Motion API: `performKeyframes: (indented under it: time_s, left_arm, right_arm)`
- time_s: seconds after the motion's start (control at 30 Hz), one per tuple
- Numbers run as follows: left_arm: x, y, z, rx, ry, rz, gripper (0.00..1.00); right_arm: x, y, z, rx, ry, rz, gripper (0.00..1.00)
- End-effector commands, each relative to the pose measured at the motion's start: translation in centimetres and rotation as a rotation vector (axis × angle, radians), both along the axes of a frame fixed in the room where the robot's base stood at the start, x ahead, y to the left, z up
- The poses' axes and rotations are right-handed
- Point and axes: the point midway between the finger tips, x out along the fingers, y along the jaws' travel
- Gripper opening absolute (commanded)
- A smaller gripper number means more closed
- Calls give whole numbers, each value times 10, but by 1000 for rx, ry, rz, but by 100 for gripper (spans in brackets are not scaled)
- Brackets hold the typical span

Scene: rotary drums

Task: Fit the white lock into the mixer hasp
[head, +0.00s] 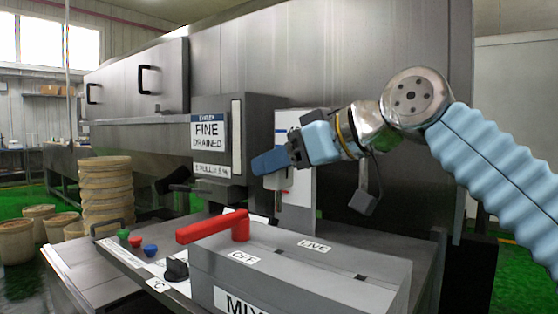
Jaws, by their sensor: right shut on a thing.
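My right gripper (268,161) reaches in from the right, its dark blue fingers pointing left and slightly down in front of a white upright panel. It is shut on a small pale thing (278,181), which fits the white lock, though its outline merges with the panel. I cannot clearly make out the hasp. The gripper is above and behind the box, apart from it. My left gripper is not in view.
A grey cabinet with a "FINE DRAINED" sign (209,133) stands just left of the gripper. Coloured buttons (136,241) and a black knob (176,270) sit left of the box. Stacked tan tubs (106,195) stand at far left. Air above the box is free.

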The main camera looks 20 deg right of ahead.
Motion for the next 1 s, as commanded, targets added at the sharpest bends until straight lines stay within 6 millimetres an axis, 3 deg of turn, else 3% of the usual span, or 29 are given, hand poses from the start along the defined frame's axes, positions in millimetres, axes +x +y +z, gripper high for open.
performKeyframes:
  time_s: [0.43,1.0]
  left_arm:
    - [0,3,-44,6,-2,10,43]
    - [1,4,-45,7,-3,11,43]
  right_arm:
    - [0,0,-47,1,-2,-1,6]
    - [0,0,-50,1,-1,0,6]
